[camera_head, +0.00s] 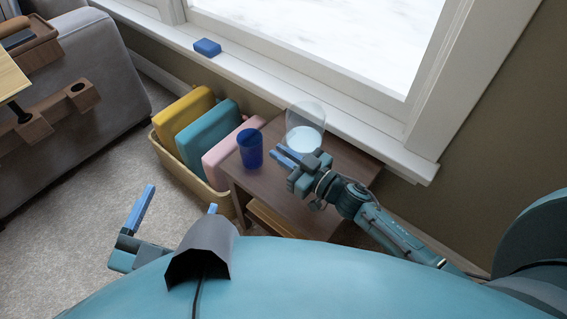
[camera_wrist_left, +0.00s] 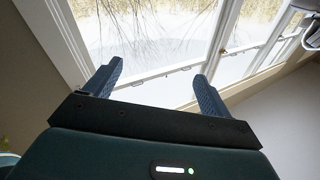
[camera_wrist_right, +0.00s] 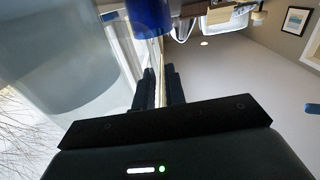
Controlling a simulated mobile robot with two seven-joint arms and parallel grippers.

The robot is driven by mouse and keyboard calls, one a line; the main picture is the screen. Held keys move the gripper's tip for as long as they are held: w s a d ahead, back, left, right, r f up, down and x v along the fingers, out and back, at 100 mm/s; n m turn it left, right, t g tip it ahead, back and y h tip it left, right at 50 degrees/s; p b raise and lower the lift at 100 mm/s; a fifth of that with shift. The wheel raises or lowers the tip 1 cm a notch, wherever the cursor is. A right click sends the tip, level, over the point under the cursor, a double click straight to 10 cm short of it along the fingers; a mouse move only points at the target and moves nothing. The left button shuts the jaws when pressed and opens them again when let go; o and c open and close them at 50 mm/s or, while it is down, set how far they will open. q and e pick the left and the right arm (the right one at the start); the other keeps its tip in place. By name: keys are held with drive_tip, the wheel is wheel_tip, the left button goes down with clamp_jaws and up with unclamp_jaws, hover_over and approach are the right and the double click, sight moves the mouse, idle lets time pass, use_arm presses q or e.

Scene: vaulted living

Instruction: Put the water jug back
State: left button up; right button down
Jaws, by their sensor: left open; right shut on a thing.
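The water jug (camera_head: 305,120) is a clear vessel with white showing inside. It stands upright at the back of the brown side table (camera_head: 340,165), and fills the left of the right wrist view (camera_wrist_right: 75,60). My right gripper (camera_head: 281,155) is at the jug's front left side, its fingers close together. It is shut on the jug, though the exact gripped part is hard to make out; the fingers also show in the right wrist view (camera_wrist_right: 158,75). My left gripper (camera_head: 181,198) is open and empty, low at the left; its spread fingers show in the left wrist view (camera_wrist_left: 155,75).
A blue cup (camera_head: 250,149) stands on the table left of the jug; it shows in the right wrist view (camera_wrist_right: 150,15). A yellow bin (camera_head: 190,177) with cushion-like items is left of the table. A blue block (camera_head: 207,47) lies on the windowsill (camera_head: 260,65) behind.

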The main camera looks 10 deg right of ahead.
drive_tip(key=shift+f+b, duration=0.35)
drive_tip(key=shift+f, duration=0.7)
use_arm(q)
drive_tip(key=shift+d, duration=0.15)
use_arm(e)
drive_tip(key=shift+r, duration=0.15)
drive_tip(key=c, duration=1.9)
unclamp_jaws()
drive_tip(key=shift+f, duration=0.35)
drive_tip(key=o, duration=0.4)
drive_tip(key=shift+o, duration=0.2)
